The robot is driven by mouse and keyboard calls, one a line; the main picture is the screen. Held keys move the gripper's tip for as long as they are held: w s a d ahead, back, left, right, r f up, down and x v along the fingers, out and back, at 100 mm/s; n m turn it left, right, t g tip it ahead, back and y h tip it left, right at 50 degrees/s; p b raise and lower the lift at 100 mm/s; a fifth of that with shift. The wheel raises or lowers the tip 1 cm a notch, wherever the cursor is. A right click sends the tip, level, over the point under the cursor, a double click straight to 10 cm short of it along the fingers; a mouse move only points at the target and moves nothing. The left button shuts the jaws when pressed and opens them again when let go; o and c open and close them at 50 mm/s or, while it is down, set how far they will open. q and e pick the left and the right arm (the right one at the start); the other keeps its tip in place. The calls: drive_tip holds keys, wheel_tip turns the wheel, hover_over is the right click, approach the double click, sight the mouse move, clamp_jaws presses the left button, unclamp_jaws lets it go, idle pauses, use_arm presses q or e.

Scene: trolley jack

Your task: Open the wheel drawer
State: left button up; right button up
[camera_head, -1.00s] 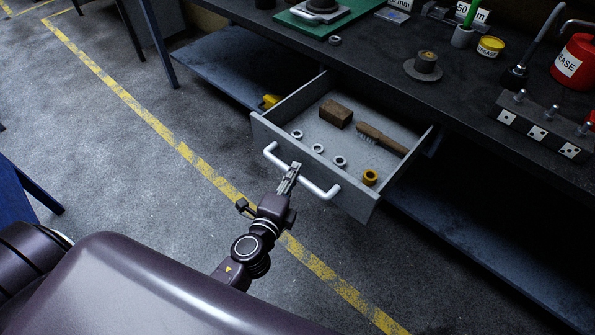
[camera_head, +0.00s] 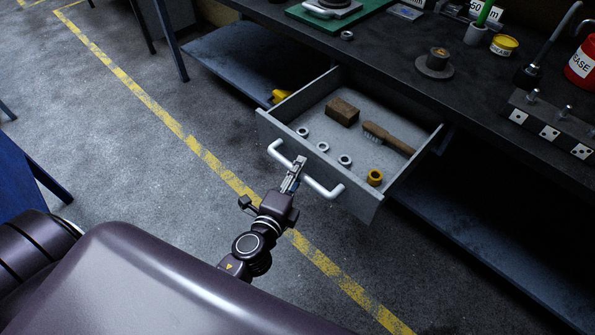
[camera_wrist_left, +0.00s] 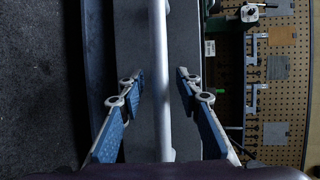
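The wheel drawer (camera_head: 318,165) is grey and stands pulled out from under the dark workbench. A pale bar handle (camera_head: 324,190) runs along its front. My left gripper (camera_head: 298,168) is at the middle of this handle. In the left wrist view my left gripper (camera_wrist_left: 159,76) has its two blue-padded fingers on either side of the handle bar (camera_wrist_left: 160,110), with a visible gap on each side. The fingers are open around the bar, not clamped on it. My right gripper is not in view.
The drawer holds a brown block (camera_head: 342,111), a wooden brush (camera_head: 388,137), a yellow ring (camera_head: 375,177) and several small metal rings. The workbench (camera_head: 400,90) carries tins and tools. A low shelf (camera_head: 240,70) lies beneath it. Floor in front is clear.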

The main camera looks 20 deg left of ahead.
use_arm(q)
drive_tip(key=s+r, duration=0.2)
drive_tip(key=s, duration=0.9)
drive_tip(key=shift+s+d, duration=0.3)
drive_tip(key=shift+s, duration=0.1)
drive_tip(key=shift+r, duration=0.1)
drive_tip(key=s+f+n+g, duration=0.2)
drive_tip(key=s+f+g, duration=0.15)
drive_tip(key=f, duration=0.75)
drive_tip(key=s+f+n+g, duration=0.2)
drive_tip(key=s+f+n, duration=0.15)
drive_tip(key=f, duration=0.75)
drive_tip(key=s+f+n+g, duration=0.2)
drive_tip(key=s+f+g, duration=0.15)
drive_tip(key=f, duration=0.75)
drive_tip(key=s+a+f+n+g, duration=0.1)
drive_tip(key=s+f+n+g, duration=0.2)
drive_tip(key=s+f, duration=0.4)
drive_tip(key=s+a+f+n+g, duration=0.2)
drive_tip(key=s+f+n, duration=0.3)
drive_tip(key=s, duration=0.9)
wheel_tip(320, 180, down, 3)
drive_tip(key=shift+f+g+h, duration=0.15)
drive_tip(key=shift+g+h, duration=0.25)
drive_tip(key=shift+g, duration=0.1)
